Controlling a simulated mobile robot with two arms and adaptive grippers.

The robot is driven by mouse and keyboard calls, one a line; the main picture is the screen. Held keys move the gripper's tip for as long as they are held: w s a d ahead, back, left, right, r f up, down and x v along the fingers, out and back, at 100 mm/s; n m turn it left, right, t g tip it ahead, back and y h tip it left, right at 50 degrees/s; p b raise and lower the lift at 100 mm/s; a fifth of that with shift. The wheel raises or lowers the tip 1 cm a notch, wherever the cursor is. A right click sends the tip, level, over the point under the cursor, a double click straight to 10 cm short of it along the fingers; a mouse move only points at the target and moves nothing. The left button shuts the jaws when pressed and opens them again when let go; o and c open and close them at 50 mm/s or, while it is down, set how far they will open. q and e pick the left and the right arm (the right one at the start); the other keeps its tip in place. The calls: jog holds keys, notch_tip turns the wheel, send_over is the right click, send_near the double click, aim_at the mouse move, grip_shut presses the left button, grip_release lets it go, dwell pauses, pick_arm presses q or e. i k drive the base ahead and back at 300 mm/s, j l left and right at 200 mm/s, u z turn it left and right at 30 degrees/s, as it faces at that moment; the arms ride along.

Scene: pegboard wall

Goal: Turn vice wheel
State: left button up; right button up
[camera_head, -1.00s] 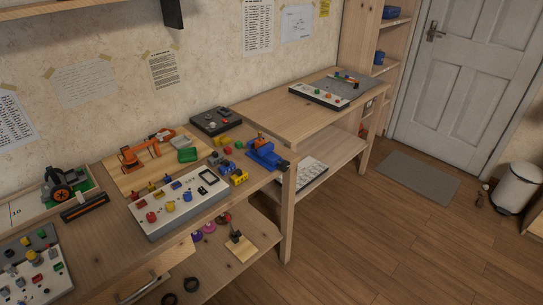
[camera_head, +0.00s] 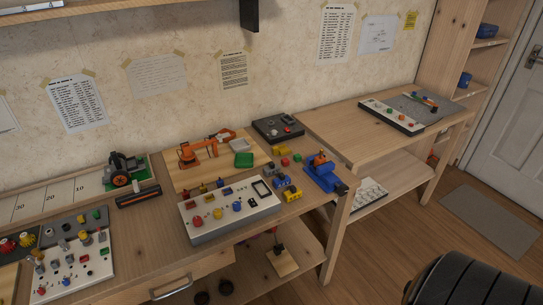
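A blue vice (camera_head: 322,173) stands near the right front corner of the lower wooden workbench (camera_head: 150,237). It has an orange-brown part on top and a dark end at its lower right that hangs near the bench edge. I cannot make out the wheel clearly at this size. A black rounded part of my own body shows at the bottom right. Neither gripper is in view.
A white control panel (camera_head: 228,206) with coloured knobs lies left of the vice, with small yellow and blue blocks (camera_head: 285,186) between. An orange toy arm (camera_head: 197,151) stands behind. A higher table (camera_head: 345,134) adjoins at the right. Floor (camera_head: 390,250) in front is clear.

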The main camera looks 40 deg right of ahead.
aim_at(342, 190)
jog(key=l+u, duration=0.2)
jog(key=l, duration=0.25)
jog(key=l+u, duration=0.2)
jog(key=l, duration=0.2)
jog(key=l+u, duration=0.25)
jog(key=l, duration=0.2)
jog(key=k+l+u, duration=0.2)
jog(key=l, duration=0.2)
jog(key=l+u, duration=0.2)
jog(key=l, duration=0.25)
jog(key=k+l+u, duration=0.2)
jog(key=l, duration=0.15)
jog(key=k+l+u, duration=0.25)
jog(key=l, duration=0.15)
jog(key=i, duration=0.1)
